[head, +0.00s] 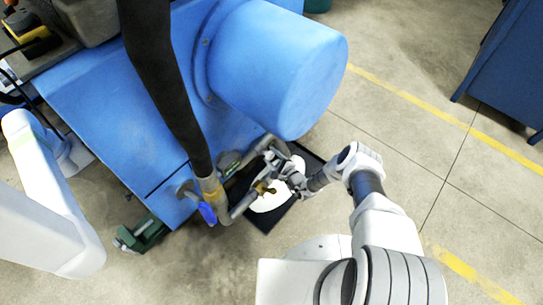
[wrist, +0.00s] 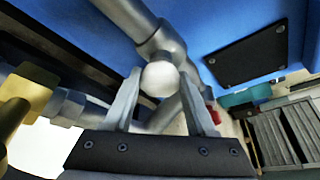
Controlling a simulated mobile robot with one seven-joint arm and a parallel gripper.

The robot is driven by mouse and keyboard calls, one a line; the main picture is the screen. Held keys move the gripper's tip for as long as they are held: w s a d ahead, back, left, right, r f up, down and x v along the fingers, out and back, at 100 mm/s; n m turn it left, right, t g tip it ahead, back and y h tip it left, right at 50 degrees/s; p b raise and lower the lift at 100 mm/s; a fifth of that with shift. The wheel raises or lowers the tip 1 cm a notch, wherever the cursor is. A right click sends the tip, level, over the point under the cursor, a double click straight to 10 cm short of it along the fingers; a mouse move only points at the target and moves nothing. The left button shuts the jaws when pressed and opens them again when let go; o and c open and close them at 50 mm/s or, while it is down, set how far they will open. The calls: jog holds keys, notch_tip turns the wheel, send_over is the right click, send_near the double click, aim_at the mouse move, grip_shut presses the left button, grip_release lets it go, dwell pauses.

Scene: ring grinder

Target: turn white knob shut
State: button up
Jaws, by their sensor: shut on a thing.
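The white knob (wrist: 160,79) is a smooth round ball at the end of a grey metal pipe fitting (wrist: 158,42), in the middle of the wrist view. My gripper (wrist: 161,90) has one finger on each side of the knob and is shut on it. In the head view my gripper (head: 278,170) reaches in from the right to the pipework under the blue machine (head: 110,80). There the knob cannot be made out behind the gripper and pipes.
A brass-coloured fitting (wrist: 22,100) is close on the left in the wrist view. A blue lever (head: 208,213) and a thick black hose (head: 165,90) are left of my gripper. A black tray (head: 268,222) lies below. Open floor lies to the right.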

jog(key=shift+n+t, duration=0.3)
jog(key=shift+n, duration=0.1)
dwell(0.3)
jog(key=o, duration=1.4)
jog(key=shift+c, duration=0.2)
jog(key=shift+s, duration=0.1)
